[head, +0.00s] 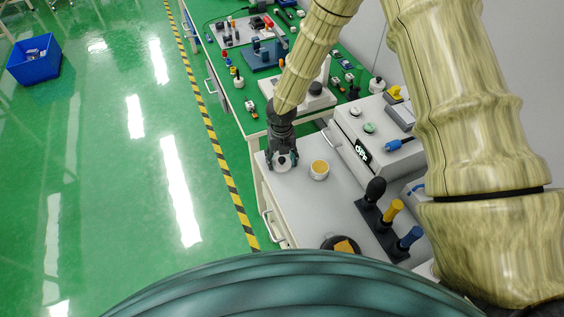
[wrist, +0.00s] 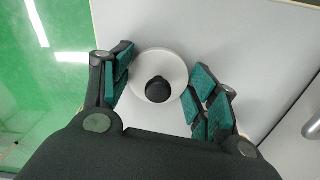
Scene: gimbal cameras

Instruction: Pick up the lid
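The lid (wrist: 158,62) is a round white disc with a black knob (wrist: 158,90), lying on the grey table top (wrist: 245,40) in the wrist view. My gripper (wrist: 158,94) is open, with its green-padded fingers on the left and right sides of the lid. The left finger looks very close to the rim; I cannot tell whether it touches. In the head view my gripper (head: 283,162) points down over the lid (head: 281,167), which is partly hidden by the fingers.
A grey box with buttons (head: 372,140) and a rack of tools (head: 385,225) are farther right. A black round dish (head: 341,244) is nearer. The table's left edge is close.

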